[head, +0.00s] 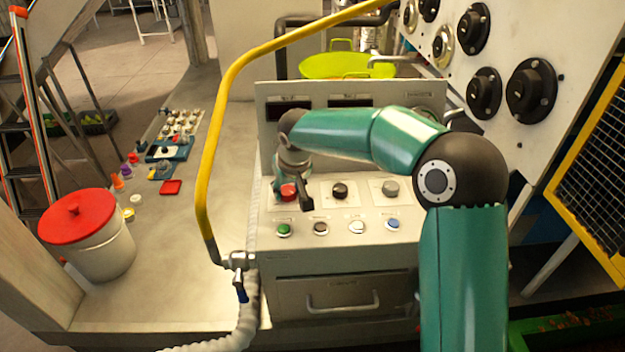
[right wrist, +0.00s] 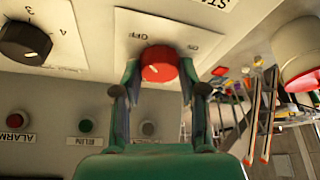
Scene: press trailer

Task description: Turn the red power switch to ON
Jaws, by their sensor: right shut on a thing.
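The red power switch (head: 288,192) is a round knob at the left of the sloped control panel (head: 365,205). In the right wrist view the red knob (right wrist: 158,62) sits on a white plate marked OFF and ON, and the plate appears upside down. My right gripper (right wrist: 160,78) is shut on the knob, one finger on each side. A pale mark shows on the knob's face, but I cannot tell exactly which label it points to. In the head view the right gripper (head: 293,190) partly covers the switch. My left gripper is not in view.
A black knob (head: 340,190) and a grey knob (head: 390,188) stand to the right of the switch. A row of push buttons, with a green one (head: 284,230) at its left, lies in front. A yellow bent pipe (head: 212,140) rises left of the panel.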

